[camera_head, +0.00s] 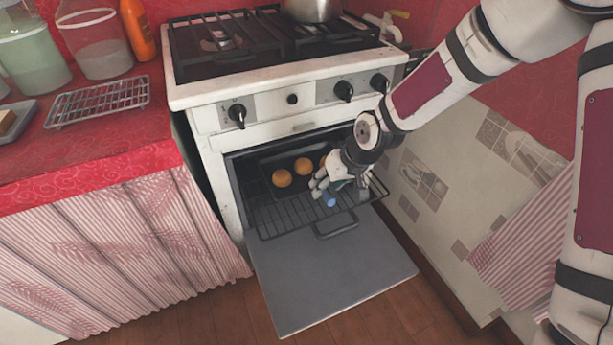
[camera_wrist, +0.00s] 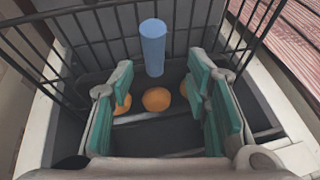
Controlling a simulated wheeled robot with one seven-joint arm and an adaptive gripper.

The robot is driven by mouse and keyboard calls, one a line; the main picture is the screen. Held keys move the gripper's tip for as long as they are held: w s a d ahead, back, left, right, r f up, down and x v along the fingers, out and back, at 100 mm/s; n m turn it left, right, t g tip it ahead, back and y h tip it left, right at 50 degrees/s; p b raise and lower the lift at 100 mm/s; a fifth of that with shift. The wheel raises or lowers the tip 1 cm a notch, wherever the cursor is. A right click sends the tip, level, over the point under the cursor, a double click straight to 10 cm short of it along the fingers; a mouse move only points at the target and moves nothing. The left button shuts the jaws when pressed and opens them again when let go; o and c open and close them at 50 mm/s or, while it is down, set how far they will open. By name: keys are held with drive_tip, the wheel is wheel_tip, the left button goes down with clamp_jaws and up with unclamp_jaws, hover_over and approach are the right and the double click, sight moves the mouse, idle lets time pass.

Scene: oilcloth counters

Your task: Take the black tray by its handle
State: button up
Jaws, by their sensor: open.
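The black tray (camera_head: 262,187) lies inside the open oven and carries three round orange items (camera_head: 282,178). In the wrist view the tray (camera_wrist: 165,135) shows below and between my fingers. A blue cylinder (camera_head: 329,201), which looks like the tray's handle, points out toward the oven's front; its join to the tray is hard to see. In the wrist view this blue handle (camera_wrist: 153,45) lies in the gap just past my fingertips, with no contact visible. My gripper (camera_head: 341,190) is open and empty at the oven mouth, its green pads well apart (camera_wrist: 160,76).
A wire rack (camera_head: 285,219) reaches out at the oven mouth over the lowered door (camera_head: 330,275). A dark loop handle (camera_head: 337,229) sits at its front. The oven's side walls are close. A patterned wall (camera_head: 425,180) stands right, a striped curtain (camera_head: 110,250) left.

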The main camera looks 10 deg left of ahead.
drive_tip(key=b+x, duration=0.1)
drive_tip(key=x, duration=0.2)
drive_tip(key=b+x, duration=0.1)
drive_tip(key=x, duration=0.1)
drive_tip(key=shift+w+d+f+b, duration=0.15)
drive_tip(key=shift+w+d+b, duration=0.05)
drive_tip(key=shift+w+b, duration=0.1)
clamp_jaws()
